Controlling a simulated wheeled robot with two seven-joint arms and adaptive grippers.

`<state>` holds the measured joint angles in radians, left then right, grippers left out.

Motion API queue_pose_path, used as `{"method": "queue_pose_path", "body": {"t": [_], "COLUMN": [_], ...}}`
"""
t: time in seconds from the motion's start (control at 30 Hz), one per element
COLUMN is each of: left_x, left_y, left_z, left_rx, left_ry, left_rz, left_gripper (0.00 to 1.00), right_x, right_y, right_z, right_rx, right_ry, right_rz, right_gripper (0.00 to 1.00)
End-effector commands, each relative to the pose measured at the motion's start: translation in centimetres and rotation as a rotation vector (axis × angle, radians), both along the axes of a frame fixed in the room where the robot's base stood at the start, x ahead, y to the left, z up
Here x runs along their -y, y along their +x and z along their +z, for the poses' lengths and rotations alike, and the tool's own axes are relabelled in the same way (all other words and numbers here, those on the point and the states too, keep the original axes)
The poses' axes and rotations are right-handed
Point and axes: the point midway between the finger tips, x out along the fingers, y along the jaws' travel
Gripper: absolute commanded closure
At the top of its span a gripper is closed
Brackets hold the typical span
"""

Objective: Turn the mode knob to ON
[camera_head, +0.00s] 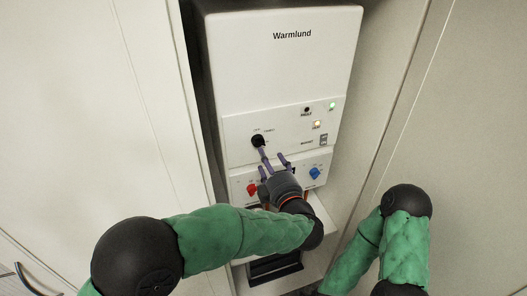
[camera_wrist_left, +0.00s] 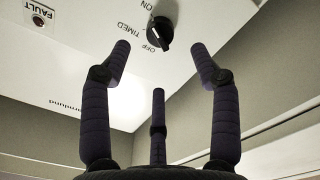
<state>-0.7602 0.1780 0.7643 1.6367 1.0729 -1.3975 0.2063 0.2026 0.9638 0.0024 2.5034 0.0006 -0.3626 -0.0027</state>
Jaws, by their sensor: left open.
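The black mode knob (camera_head: 258,141) sits on the front panel of the white Warmlund unit (camera_head: 285,65). It also shows in the left wrist view (camera_wrist_left: 160,33), with ON, TIMED and OFF printed around it; I cannot surely tell where its pointer stands. My left gripper (camera_head: 270,159) is in front of the panel, just below the knob. In the left wrist view its three fingers (camera_wrist_left: 160,60) are spread and empty, with the knob beyond the fingertips and roughly centred between the outer two. No contact is clear. My right gripper is out of view.
A red handle (camera_head: 251,189) and a blue handle (camera_head: 314,173) sit on the lower panel, close to my left gripper. A green lamp (camera_head: 333,104) and a HEAT lamp (camera_head: 317,124) are lit; the FAULT lamp (camera_head: 307,109) is dark. Walls of the recess flank the unit.

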Motion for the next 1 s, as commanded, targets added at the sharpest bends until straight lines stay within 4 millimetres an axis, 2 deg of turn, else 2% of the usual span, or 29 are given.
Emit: {"method": "queue_pose_path", "body": {"t": [0.1, 0.2, 0.37, 0.87, 0.93, 1.0], "left_x": [0.7, 1.1, 1.3, 1.3, 1.3, 1.0], "left_y": [-2.0, -3.1, -4.1, -4.2, -4.1, -3.5], "left_z": [0.0, 0.1, 0.0, 0.0, -0.3, -1.5], "left_rx": [0.001, 0.001, 0.000, 0.000, -0.005, -0.023], "left_ry": [0.001, 0.000, 0.000, 0.000, 0.005, 0.024], "left_rz": [-0.003, -0.002, 0.000, 0.001, -0.002, -0.012], "left_gripper": [0.38, 0.38, 0.38, 0.38, 0.38, 0.38], "right_x": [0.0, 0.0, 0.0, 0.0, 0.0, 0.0], "right_y": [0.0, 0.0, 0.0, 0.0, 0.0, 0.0], "right_z": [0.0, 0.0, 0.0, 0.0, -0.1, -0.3], "right_rx": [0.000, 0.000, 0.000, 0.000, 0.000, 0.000], "right_ry": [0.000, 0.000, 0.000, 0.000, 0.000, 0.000], "right_rz": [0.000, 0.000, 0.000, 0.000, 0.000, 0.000], "right_gripper": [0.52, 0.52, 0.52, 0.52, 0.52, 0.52]}}
